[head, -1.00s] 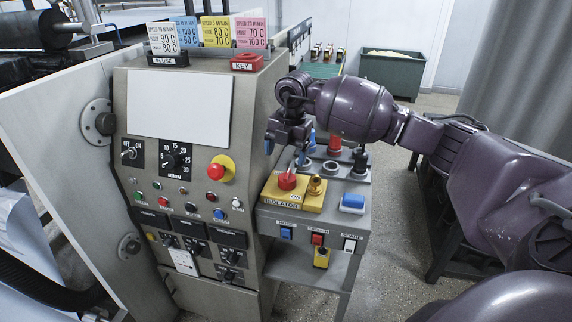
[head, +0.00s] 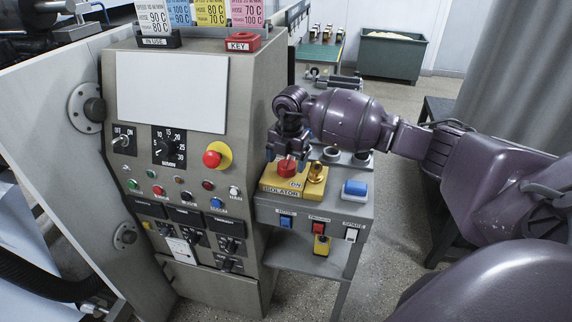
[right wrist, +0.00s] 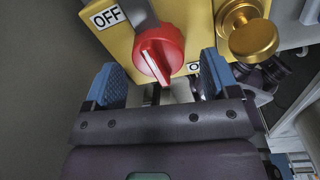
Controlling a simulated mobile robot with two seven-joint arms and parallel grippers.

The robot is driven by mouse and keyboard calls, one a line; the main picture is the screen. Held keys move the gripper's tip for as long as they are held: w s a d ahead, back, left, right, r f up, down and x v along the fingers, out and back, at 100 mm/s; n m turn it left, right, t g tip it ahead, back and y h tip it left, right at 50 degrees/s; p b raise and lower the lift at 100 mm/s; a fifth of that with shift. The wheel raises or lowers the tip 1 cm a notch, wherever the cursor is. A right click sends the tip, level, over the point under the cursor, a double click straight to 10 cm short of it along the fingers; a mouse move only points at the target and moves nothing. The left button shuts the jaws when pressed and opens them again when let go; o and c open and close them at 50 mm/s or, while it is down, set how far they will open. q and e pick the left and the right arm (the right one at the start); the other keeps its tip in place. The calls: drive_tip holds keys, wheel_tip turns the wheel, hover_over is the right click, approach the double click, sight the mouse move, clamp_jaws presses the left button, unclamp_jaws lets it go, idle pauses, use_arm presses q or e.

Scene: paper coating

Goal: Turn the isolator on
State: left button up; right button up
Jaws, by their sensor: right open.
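The isolator is a yellow box (head: 309,189) with a red rotary knob (head: 287,167) and a brass fitting (head: 316,171), on a grey side shelf. My right gripper (head: 288,156) is just above the knob. In the right wrist view its blue fingers (right wrist: 160,80) are spread on either side of the knob, with gaps showing. My left gripper is not in view.
The grey control panel (head: 172,92) stands directly left of the isolator. A blue block (head: 354,190) lies to its right on the shelf. Blue, red and white switches (head: 318,228) line the shelf front. A green bin (head: 393,55) stands on the floor behind.

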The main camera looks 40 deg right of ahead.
drive_tip(key=shift+f, duration=0.85)
drive_tip(key=c, duration=1.3)
drive_tip(key=shift+w+a, duration=0.1)
